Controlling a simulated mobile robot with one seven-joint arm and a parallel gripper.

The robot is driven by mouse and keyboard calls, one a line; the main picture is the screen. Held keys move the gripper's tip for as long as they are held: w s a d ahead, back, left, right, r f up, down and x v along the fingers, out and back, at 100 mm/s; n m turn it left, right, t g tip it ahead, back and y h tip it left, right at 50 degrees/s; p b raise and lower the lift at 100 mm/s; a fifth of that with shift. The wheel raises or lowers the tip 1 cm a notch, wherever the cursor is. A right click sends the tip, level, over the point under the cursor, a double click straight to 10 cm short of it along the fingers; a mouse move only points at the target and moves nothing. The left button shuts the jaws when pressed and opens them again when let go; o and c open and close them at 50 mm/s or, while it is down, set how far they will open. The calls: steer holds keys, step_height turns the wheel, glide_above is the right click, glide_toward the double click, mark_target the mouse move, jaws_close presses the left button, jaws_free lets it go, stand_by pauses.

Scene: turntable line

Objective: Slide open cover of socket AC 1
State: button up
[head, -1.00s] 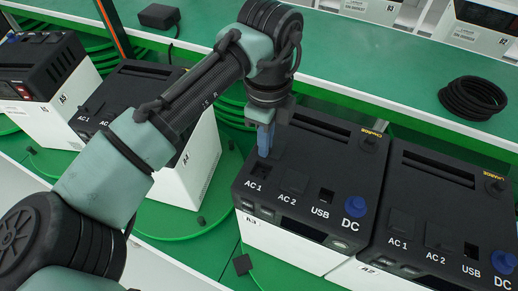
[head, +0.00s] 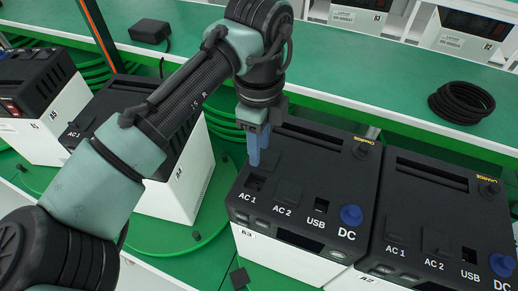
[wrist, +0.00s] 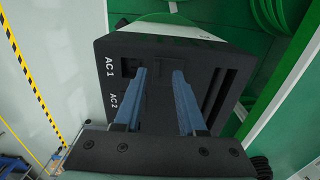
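The black-topped unit A3 (head: 300,258) has socket AC 1 (head: 256,183) at its front left, beside the covered AC 2 (head: 288,190). The AC 1 recess is exposed and shows dark holes. It also shows in the wrist view (wrist: 129,67). The AC 1 cover (head: 265,160) sits behind the recess, partly hidden by my fingers. My gripper (head: 254,162) is above the left side of the unit, close to the cover. In the wrist view, the blue fingers (wrist: 160,72) stand apart with a clear gap and hold nothing. Contact with the cover cannot be told.
A similar unit A2 (head: 430,205) stands close on the right. More units stand on the left, partly behind my arm. A black cable coil (head: 461,103) and a black box (head: 150,31) lie on the green shelf (head: 370,70) behind.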

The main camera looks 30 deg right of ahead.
step_height(320, 180, up, 11)
steer(key=b, duration=0.2)
stand_by(0.5)
